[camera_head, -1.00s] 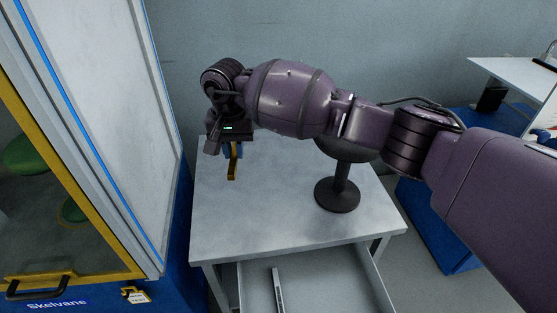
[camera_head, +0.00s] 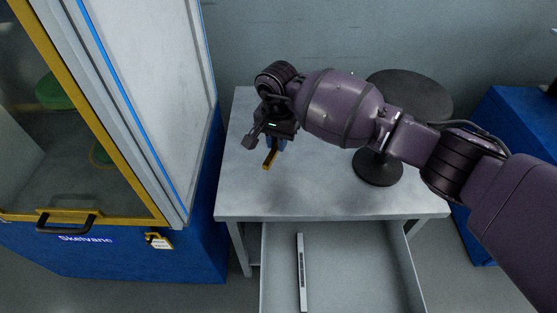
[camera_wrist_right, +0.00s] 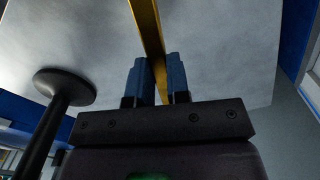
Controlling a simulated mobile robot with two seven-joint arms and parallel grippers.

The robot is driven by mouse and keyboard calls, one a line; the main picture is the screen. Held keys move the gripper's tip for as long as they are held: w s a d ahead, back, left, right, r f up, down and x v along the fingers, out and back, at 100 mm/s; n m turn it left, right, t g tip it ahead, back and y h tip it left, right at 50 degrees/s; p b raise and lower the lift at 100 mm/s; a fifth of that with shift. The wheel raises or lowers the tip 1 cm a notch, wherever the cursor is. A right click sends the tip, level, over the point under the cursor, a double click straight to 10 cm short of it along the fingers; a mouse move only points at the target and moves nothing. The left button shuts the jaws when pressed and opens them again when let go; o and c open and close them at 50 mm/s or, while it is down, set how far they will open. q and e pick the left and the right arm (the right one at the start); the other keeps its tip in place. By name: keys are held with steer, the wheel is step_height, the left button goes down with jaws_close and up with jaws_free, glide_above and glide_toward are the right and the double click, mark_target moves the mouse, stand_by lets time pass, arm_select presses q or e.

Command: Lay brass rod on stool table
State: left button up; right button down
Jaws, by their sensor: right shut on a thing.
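My right gripper (camera_head: 276,144) is shut on the brass rod (camera_head: 269,160), a yellow bar that sticks out past the fingers toward the front of the table. In the right wrist view, the blue fingers (camera_wrist_right: 157,75) grip the rod (camera_wrist_right: 146,25) from both sides. The grey stool table (camera_head: 310,190) lies under the gripper, with a black stool (camera_head: 378,170) standing on its right part. The rod is over the table's left part; whether it touches the top I cannot tell. My left gripper is not in view.
An open drawer (camera_head: 350,270) under the table holds a slim metal bar (camera_head: 301,272). A glass-fronted cabinet on a blue base (camera_head: 120,262) stands close at left. The table's front-left top is clear. My right arm partly hides the stool's post.

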mark_target(278, 168)
step_height(278, 168, down, 2)
steer(key=shift+f, duration=0.1)
step_height(278, 168, down, 6)
steer(key=shift+r+b, duration=0.25)
steer(key=shift+b, duration=0.7)
steer(key=shift+f, duration=0.2)
steer(key=shift+r, duration=0.25)
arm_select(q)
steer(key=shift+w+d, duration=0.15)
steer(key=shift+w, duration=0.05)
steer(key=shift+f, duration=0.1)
arm_select(e)
steer(key=shift+f, duration=0.15)
steer(key=c, duration=1.5)
jaws_free()
steer(key=shift+f, duration=0.1)
steer(key=shift+c, duration=0.2)
steer(key=o, duration=0.4)
steer(key=shift+o, duration=0.2)
